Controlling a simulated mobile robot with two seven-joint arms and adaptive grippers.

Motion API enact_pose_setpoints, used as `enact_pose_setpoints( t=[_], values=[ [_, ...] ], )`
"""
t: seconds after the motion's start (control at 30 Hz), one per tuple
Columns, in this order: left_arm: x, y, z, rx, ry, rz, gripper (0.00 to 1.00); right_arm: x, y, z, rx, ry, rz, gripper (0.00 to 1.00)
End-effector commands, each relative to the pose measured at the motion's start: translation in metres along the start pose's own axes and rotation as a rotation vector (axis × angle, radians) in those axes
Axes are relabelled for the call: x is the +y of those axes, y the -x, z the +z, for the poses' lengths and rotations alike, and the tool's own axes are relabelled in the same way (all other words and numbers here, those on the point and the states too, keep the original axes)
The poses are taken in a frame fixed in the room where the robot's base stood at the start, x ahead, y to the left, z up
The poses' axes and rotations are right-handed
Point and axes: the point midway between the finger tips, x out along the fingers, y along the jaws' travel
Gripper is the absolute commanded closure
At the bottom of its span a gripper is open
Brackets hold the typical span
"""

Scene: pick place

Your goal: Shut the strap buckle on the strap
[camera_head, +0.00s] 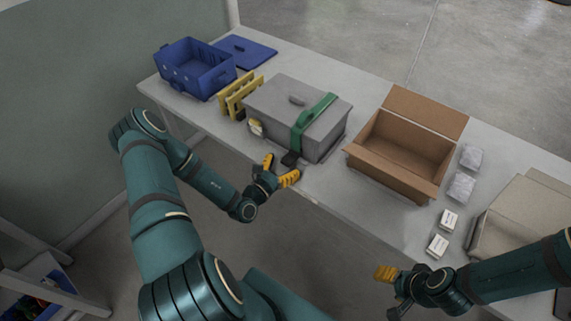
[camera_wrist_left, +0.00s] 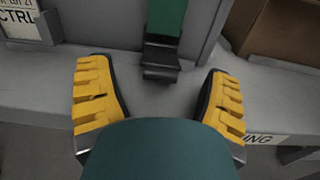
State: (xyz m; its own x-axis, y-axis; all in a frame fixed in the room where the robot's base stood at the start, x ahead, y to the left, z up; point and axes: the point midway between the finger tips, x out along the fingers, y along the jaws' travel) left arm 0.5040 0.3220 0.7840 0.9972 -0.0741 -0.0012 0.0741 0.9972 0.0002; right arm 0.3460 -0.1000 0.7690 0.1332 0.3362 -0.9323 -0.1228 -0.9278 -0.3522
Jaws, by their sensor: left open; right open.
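A green strap (camera_head: 311,114) runs over the lid and down the front of a grey lidded box (camera_head: 273,100) on the table. The strap also shows in the left wrist view (camera_wrist_left: 165,20). At its lower end is a dark buckle (camera_head: 290,158), seen close in the left wrist view (camera_wrist_left: 160,60). I cannot tell how far its lever is folded. My left gripper (camera_head: 281,172) is open and empty at the table's front edge, with the buckle ahead of and between its yellow fingers (camera_wrist_left: 160,98). My right gripper (camera_head: 388,286) is open and empty in front of the table, far from the strap.
A blue crate (camera_head: 197,74), a blue lid (camera_head: 246,51) and a yellow rack (camera_head: 238,96) stand left of the grey box. An open cardboard box (camera_head: 397,158) stands to its right, then plastic packets (camera_head: 461,186) and small white boxes (camera_head: 438,244).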

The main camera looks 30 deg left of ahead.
Motion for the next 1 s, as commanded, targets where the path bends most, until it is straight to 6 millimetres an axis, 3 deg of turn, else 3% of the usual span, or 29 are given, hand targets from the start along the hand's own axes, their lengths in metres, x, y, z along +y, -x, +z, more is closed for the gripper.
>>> enact_pose_setpoints(
  t=[0.13,0.43,0.47,0.6,0.67,1.0],
  values=[
    [-0.0003,-0.0096,0.0005,-0.002,0.0,0.0,0.21,0.0004,-0.0011,0.0007,-0.001,0.0,0.0,0.45],
    [-0.0003,-0.011,0.0006,-0.001,0.0,0.0,0.21,0.0004,-0.001,0.0008,-0.002,0.0,0.0,0.45],
    [-0.0003,-0.0109,0.0006,-0.001,0.0,0.0,0.28,0.0004,-0.001,0.0008,-0.002,0.0,0.0,0.45],
    [-0.0002,-0.0108,0.0006,-0.001,0.0,0.0,0.77,0.0004,-0.001,0.0007,-0.002,0.001,0.0,0.45],
    [-0.0002,-0.0108,0.0006,-0.001,0.0,0.0,0.94,0.0004,-0.0011,0.0007,-0.002,0.001,0.0,0.45],
    [-0.0003,-0.0107,0.004,0.025,0.0,-0.001,0.95,-0.0029,0.0076,-0.0022,0.004,-0.001,0.0,0.45]
  ],
)
